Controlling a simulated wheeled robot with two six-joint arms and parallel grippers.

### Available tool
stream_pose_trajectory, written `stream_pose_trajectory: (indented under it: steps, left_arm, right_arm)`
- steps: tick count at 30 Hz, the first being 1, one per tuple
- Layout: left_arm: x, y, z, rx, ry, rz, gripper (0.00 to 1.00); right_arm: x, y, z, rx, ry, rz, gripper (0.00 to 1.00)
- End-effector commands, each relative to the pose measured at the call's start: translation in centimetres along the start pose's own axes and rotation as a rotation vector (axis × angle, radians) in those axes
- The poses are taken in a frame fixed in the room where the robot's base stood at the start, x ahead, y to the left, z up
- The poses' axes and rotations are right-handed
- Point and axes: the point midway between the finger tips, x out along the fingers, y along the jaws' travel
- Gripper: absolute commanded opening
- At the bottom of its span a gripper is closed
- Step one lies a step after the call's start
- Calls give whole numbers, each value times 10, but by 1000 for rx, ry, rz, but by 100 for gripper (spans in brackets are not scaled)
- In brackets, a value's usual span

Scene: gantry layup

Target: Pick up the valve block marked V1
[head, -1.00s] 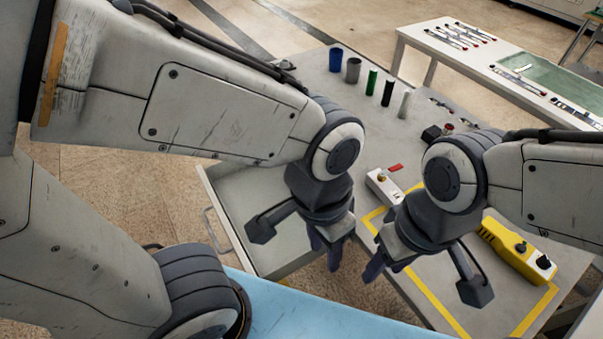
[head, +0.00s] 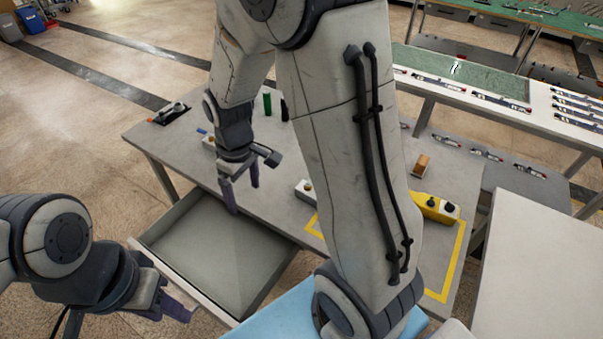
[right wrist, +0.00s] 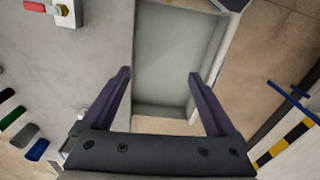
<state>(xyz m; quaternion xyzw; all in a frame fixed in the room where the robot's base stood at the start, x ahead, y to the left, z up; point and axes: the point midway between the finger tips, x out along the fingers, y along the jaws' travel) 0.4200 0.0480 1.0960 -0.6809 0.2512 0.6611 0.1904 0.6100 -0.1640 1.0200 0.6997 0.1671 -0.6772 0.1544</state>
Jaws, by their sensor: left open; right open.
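A pale block with a brass fitting (head: 303,188) lies on the table by the yellow tape, partly hidden by my right arm. A pale block with a red part and brass fitting (right wrist: 66,14) shows at the top left of the right wrist view. Another pale block with a brass top (head: 208,142) and a blue part stands behind my right gripper. I cannot read a V1 mark on any of them. My right gripper (head: 240,198) is open and empty above the table edge by the drawer.
An open, empty drawer (head: 150,240) juts from the table's front. A yellow control box (head: 436,208) and an orange-brown block (head: 422,164) lie right of my arm. A green cylinder (head: 267,103) stands at the back. A side table (head: 460,80) holds several tools.

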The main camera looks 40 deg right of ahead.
Motion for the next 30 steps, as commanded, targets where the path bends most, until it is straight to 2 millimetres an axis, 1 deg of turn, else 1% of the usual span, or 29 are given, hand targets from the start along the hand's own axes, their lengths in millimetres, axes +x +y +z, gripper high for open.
stream_pose_trajectory:
  steps: [1, 2, 3, 5, 6, 9, 10, 12, 15, 22, 27, 30]
  left_arm:
    - [-22, 2, -1, 0, 0, 0, 41]
    - [-27, 2, -2, 0, 0, 0, 41]
    - [-34, 2, -2, -1, 0, 0, 41]
    - [-42, 3, -2, -1, 0, 0, 41]
    - [-47, 3, -2, -1, 0, 0, 41]
    - [-55, 4, -3, -1, 0, 0, 41]
    - [-56, 4, -3, -1, 0, 0, 41]
    - [-58, 4, -3, -1, 0, 0, 41]
    - [-62, 4, -3, -1, -1, 0, 41]
    - [-69, 5, -3, -2, -1, 0, 41]
    - [-71, 5, -4, -2, -1, 0, 41]
    - [-77, 6, -4, -2, 0, 0, 41]
  right_arm:
    - [0, 41, 4, 44, -17, 0, 92]
    - [6, 62, 7, 57, -20, 3, 92]
    - [14, 88, 13, 72, -23, 5, 92]
    - [26, 122, 26, 91, -27, 8, 92]
    - [34, 141, 35, 103, -30, 8, 92]
    - [51, 175, 58, 121, -34, 10, 92]
    - [54, 183, 63, 124, -34, 11, 92]
    - [62, 194, 72, 130, -36, 11, 92]
    - [74, 200, 79, 131, -37, 10, 92]
    - [109, 201, 80, 131, -37, 11, 92]
    - [120, 202, 80, 130, -35, 13, 92]
    - [127, 203, 82, 131, -36, 11, 92]
